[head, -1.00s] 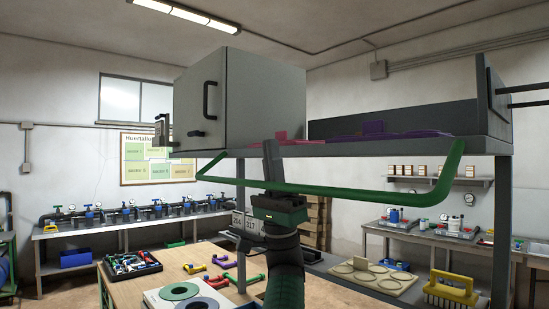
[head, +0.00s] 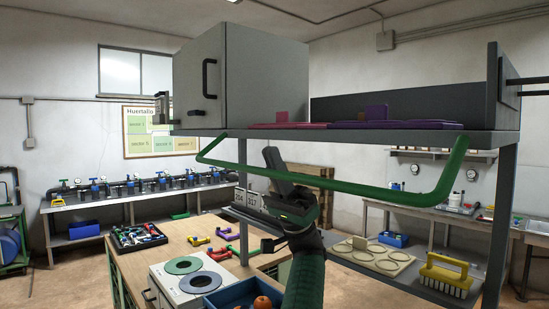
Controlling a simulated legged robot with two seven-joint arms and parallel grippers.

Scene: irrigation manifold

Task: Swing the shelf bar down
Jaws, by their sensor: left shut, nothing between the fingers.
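The green shelf bar (head: 345,184) is a wide U-shaped rail with bent ends. It hangs in front of the raised shelf (head: 400,139), its long run below the shelf's front edge. My left gripper (head: 270,153) comes up from the bottom middle, with its dark fingers shut and empty. The fingers point up and a little left, and they overlap the bar's long run left of its middle. Their tips show just above the bar and below the shelf edge. I cannot tell whether they touch the bar. My right gripper is out of view.
A grey cabinet (head: 240,80) and pink and purple pieces (head: 375,113) are on the shelf. A wooden table (head: 180,240) below holds a black tray (head: 138,237), colored fittings and a blue bin (head: 245,297).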

